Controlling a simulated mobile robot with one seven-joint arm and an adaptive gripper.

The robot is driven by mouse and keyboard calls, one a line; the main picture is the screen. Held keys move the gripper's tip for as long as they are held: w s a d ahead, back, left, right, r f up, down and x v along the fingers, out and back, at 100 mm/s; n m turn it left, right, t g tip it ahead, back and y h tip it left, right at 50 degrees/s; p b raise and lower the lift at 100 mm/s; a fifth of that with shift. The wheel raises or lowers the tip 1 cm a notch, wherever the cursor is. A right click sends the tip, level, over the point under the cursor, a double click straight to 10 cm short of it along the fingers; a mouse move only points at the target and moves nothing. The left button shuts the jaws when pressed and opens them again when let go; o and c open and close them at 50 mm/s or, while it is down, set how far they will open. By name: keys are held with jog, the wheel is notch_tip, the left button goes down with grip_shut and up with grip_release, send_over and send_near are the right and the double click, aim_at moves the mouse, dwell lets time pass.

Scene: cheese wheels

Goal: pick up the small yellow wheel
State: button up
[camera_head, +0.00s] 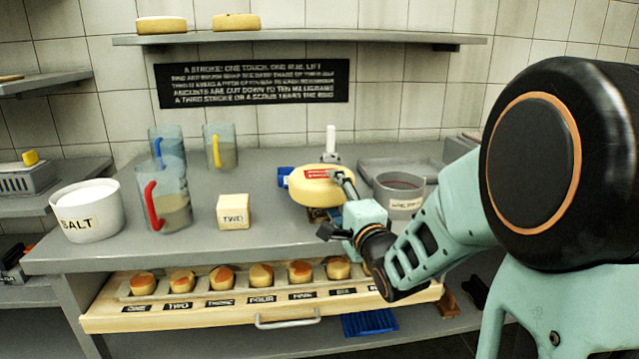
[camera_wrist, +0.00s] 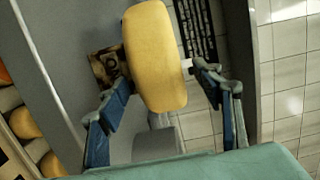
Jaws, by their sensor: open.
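A yellow cheese wheel (camera_head: 318,190) with a red label on top sits on a stand or device on the grey bench, right of centre in the head view. It also shows in the wrist view (camera_wrist: 154,55), reaching down between the fingers. My gripper (camera_head: 336,205) is at the wheel's right front side. In the wrist view my gripper (camera_wrist: 164,85) is open, with one finger on each side of the wheel's near part. Whether either finger touches it I cannot tell. The wheel's support is mostly hidden.
A cube marked TWO (camera_head: 233,211), several jugs and a salt tub (camera_head: 88,211) stand to the left. A grey labelled pot (camera_head: 400,196) is close on the right. An open drawer (camera_head: 190,318) with several small wheels juts out below. Two wheels lie on the shelf (camera_head: 300,40).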

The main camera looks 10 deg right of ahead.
jog(key=shift+c, duration=0.4)
grip_shut()
jog(key=shift+r, duration=0.25)
jog(key=shift+r, duration=0.1)
